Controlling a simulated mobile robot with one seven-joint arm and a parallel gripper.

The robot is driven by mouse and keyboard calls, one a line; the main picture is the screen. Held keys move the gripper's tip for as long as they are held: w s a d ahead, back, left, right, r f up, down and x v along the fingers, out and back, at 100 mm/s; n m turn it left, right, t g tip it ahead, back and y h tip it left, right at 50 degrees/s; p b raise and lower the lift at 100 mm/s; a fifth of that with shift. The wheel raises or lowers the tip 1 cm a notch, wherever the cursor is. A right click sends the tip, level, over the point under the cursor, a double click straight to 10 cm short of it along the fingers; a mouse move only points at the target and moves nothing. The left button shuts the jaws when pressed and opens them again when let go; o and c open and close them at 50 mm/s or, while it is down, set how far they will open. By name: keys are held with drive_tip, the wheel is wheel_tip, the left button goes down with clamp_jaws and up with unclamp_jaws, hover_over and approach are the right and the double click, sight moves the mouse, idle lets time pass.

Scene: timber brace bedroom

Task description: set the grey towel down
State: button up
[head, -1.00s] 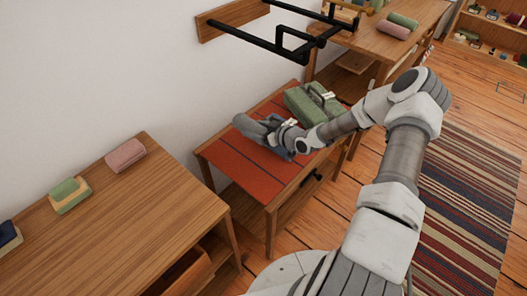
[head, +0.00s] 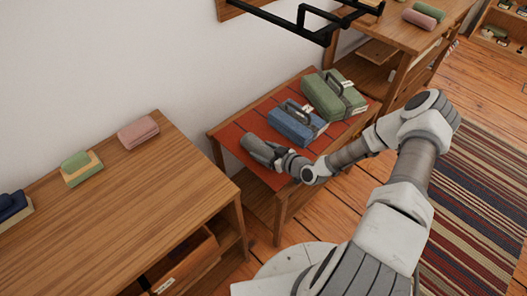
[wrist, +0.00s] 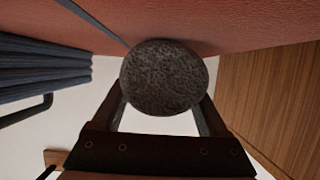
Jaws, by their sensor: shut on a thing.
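The grey towel (head: 258,149) is a rolled bundle over the red top (head: 232,133) of the small wooden table in the head view. My gripper (head: 279,157) is shut on it from the right. In the wrist view the towel (wrist: 163,77) shows as a round, rough grey end between the two fingers of my gripper (wrist: 162,108), close against the red surface. I cannot tell whether it touches that surface. The towel lies left of a blue case (head: 297,122) and apart from it.
A green case (head: 330,97) stands behind the blue one. A wooden desk (head: 130,205) at left bears a pink roll (head: 138,132) and a green-and-tan stack (head: 78,167). A black rack (head: 315,25) hangs on the wall above. The red top's left part is bare.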

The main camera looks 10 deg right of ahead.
drive_tip(key=shift+s+f+b, duration=0.1)
drive_tip(key=shift+f+b, duration=0.55)
drive_tip(key=shift+b, duration=0.15)
drive_tip(key=o, duration=1.5)
drive_tip(key=shift+f, duration=0.1)
drive_tip(key=shift+r+p, duration=0.6)
drive_tip(key=shift+p, duration=0.15)
drive_tip(key=p+v, duration=0.2)
drive_tip(key=v, duration=1)
drive_tip(key=shift+r, duration=0.15)
drive_tip(key=shift+d, duration=0.1)
